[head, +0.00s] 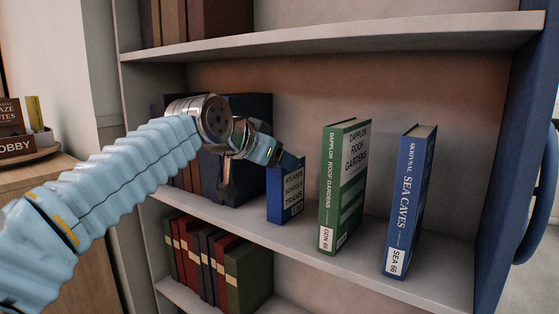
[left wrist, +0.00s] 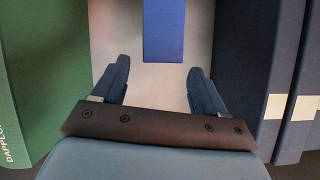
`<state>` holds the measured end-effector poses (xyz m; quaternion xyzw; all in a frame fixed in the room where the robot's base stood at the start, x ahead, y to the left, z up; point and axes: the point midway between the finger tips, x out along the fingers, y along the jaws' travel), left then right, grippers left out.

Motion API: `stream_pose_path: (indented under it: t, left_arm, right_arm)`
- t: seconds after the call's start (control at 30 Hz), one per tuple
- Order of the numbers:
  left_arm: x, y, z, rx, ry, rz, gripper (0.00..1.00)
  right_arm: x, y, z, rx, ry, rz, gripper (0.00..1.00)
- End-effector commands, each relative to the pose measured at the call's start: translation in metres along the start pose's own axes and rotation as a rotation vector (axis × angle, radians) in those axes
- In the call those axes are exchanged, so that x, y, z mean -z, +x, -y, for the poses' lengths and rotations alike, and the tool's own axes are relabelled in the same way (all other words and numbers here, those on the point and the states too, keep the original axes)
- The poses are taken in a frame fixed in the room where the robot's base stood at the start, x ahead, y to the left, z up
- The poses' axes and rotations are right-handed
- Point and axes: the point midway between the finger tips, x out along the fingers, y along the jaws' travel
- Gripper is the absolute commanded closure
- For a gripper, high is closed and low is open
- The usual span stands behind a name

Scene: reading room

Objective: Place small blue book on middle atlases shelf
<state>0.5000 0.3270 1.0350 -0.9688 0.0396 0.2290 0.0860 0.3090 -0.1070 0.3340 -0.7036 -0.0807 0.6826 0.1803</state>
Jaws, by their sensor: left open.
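My left gripper (head: 256,172) is open and empty, close to the book's upper left in the head view. In the left wrist view the small blue book (left wrist: 163,32) shows beyond and between the spread fingertips (left wrist: 158,70), apart from them. Part of the book's top is hidden behind a finger in the head view. My right gripper is not in view.
A blue Sea Caves book (head: 409,200) stands right of the green one. Large dark blue volumes (head: 252,108) stand behind my left arm. Books fill the lower shelf's left part (head: 250,276). The upper shelf (head: 340,42) overhangs. Bare shelf lies between the standing books.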

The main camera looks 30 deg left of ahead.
Motion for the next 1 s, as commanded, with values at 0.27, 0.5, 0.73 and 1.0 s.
stream_pose_path:
  t: [0.27,0.5,0.73,1.0]
  left_arm:
    - [0.0,-0.065,0.0,0.001,0.001,-0.004,0.28]
    - [0.0,-0.093,0.0,0.0,0.0,-0.002,0.28]
    - [0.0,-0.096,0.0,-0.001,0.0,0.0,0.28]
    - [0.0,-0.095,0.0,-0.001,0.0,0.0,0.28]
  right_arm:
    - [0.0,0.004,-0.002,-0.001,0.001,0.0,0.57]
    - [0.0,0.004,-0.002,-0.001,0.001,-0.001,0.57]
    - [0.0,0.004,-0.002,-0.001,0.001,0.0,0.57]
    - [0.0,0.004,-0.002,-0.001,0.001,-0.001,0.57]
